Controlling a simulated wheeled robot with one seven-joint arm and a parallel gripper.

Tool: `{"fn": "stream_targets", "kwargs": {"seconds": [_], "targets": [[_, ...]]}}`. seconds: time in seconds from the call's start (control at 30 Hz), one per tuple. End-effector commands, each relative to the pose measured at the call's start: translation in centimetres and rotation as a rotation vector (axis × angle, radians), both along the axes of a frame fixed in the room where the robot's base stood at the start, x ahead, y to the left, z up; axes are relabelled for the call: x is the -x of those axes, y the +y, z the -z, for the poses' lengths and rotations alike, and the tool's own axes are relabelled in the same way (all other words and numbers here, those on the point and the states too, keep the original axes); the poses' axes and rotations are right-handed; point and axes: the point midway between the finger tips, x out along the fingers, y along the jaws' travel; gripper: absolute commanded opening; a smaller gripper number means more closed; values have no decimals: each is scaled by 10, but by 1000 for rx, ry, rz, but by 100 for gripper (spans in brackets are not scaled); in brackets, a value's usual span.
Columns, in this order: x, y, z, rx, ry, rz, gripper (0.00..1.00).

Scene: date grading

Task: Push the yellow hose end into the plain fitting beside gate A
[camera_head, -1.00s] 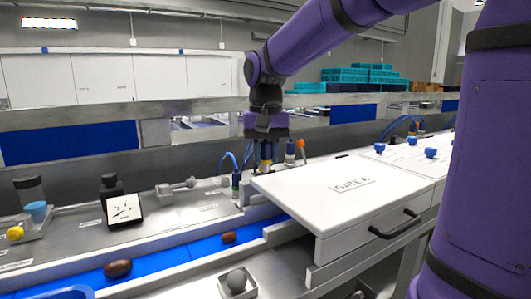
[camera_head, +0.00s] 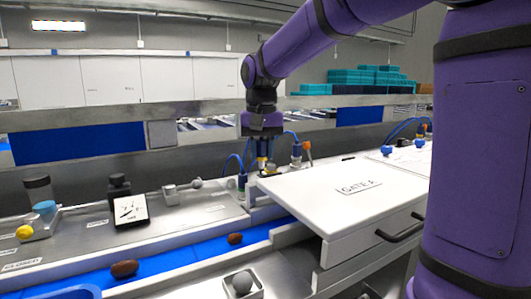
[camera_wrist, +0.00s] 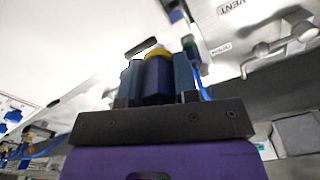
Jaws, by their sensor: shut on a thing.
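My gripper (camera_head: 262,162) is beside the back left corner of the white gate A cover (camera_head: 330,190). In the wrist view its fingers (camera_wrist: 157,80) are shut on the yellow hose end (camera_wrist: 156,54), a dark blue body with a yellow band at its far end. A fitting with a blue hose (camera_head: 242,184) stands just left of the gripper. Another blue-hosed fitting (camera_head: 297,154) stands to the right, by an orange-topped part (camera_head: 307,149). I cannot tell which fitting is the plain one, nor whether the hose end touches one.
A blue belt (camera_head: 185,256) carries dark dates (camera_head: 124,268) in front. A metal rail (camera_head: 80,118) runs behind. My arm passes over the cover.

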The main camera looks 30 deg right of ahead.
Motion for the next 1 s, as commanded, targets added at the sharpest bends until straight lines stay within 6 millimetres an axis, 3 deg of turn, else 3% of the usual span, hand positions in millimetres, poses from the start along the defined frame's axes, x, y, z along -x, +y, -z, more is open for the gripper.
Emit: {"fn": "stream_targets", "kwargs": {"seconds": [1.0], "targets": [[-61, 4, 1, 0, 1, 1, 0]]}}
